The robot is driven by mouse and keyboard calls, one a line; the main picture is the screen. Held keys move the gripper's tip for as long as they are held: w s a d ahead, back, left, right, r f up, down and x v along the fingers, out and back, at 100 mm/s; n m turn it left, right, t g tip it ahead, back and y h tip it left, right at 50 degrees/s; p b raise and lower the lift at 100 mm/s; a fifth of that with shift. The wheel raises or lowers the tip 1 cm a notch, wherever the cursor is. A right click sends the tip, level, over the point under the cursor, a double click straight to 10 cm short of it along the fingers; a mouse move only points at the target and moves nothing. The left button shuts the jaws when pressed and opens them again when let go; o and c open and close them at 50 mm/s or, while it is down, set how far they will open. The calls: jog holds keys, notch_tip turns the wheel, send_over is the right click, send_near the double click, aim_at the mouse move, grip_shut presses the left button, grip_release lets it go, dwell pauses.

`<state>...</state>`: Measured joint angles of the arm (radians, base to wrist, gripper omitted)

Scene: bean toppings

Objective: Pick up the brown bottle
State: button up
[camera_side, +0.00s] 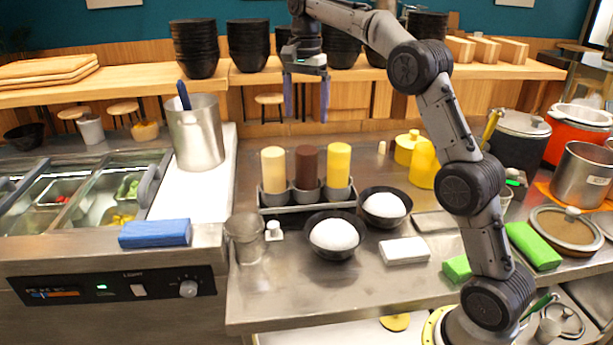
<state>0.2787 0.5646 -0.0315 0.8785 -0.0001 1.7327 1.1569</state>
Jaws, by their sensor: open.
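The brown bottle (307,168) stands upright in the middle slot of a grey metal rack (295,207) on the steel counter. A cream bottle (273,169) stands to its left and a yellow bottle (338,166) to its right, close on both sides. My gripper (306,110) hangs above the rack with its two blue fingers pointing down. It is open and empty, its fingertips a short way above the bottle tops in the picture. The lower part of the brown bottle is hidden by its holder.
Two black bowls of white rice (335,234) (385,205) stand in front and right of the rack. A clear container (245,240) is at the left front. A tall metal pot (196,135) stands behind left. Stacked black bowls (248,45) line the shelf behind my gripper.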

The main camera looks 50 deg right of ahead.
aim_at(306, 149)
notch_tip(306, 149, down, 8)
jog(key=shift+r, duration=0.2)
jog(key=shift+d+f, duration=0.2)
jog(key=shift+f, duration=2.7)
jog(key=shift+c, duration=0.2)
jog(key=shift+r, duration=0.1)
jog(key=c, duration=0.7)
